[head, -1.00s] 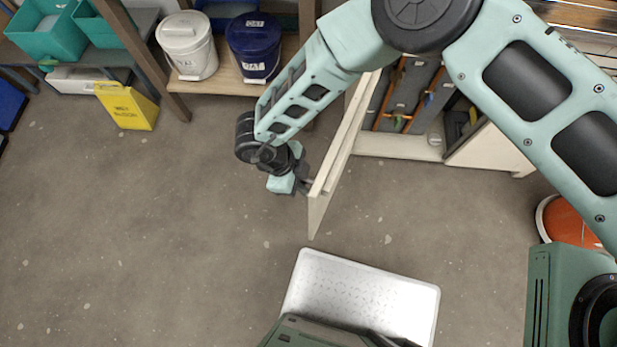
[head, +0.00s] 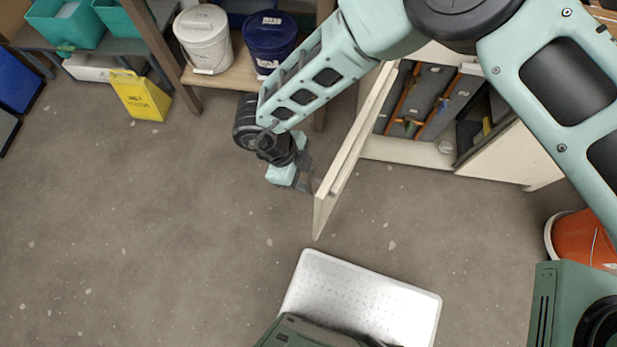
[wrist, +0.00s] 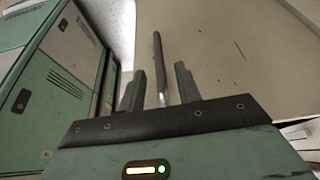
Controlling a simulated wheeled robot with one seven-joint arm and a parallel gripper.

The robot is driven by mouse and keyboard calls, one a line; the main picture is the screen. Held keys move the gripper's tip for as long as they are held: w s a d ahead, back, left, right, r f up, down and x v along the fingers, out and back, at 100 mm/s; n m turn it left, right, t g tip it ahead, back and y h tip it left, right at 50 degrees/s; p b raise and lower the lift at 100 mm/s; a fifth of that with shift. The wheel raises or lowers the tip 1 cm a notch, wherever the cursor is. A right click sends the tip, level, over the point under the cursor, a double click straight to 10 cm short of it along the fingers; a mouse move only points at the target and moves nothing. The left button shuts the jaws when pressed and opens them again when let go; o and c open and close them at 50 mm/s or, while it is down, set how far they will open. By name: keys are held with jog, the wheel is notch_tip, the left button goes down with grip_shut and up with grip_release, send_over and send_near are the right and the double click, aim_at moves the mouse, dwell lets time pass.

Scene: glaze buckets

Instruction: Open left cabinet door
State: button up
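The cabinet's left door (head: 350,155) stands swung wide open, its free edge toward me. In the wrist view its pale beige face (wrist: 225,50) fills the right side. The door's handle, a thin grey bar (wrist: 158,60), shows between the two fingers. My gripper (head: 306,180) is beside the door's outer face near its free end. In the wrist view my gripper (wrist: 160,88) is open, with a gap on each side of the bar. Whether the bar lies fully within the finger depth is hard to tell. The cabinet (head: 400,150) shows its dark, divided inside.
A white perforated tray-like panel (head: 365,295) lies in front of the door. A yellow floor sign (head: 140,97), a white bucket (head: 204,42) and a blue bucket (head: 270,45) are at the back left. An orange bucket (head: 585,240) is at the right. The floor at left is clear.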

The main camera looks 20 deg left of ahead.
jog(key=b+v, duration=0.1)
jog(key=v, duration=1.2)
jog(key=shift+r, duration=0.35)
jog(key=shift+a, duration=0.1)
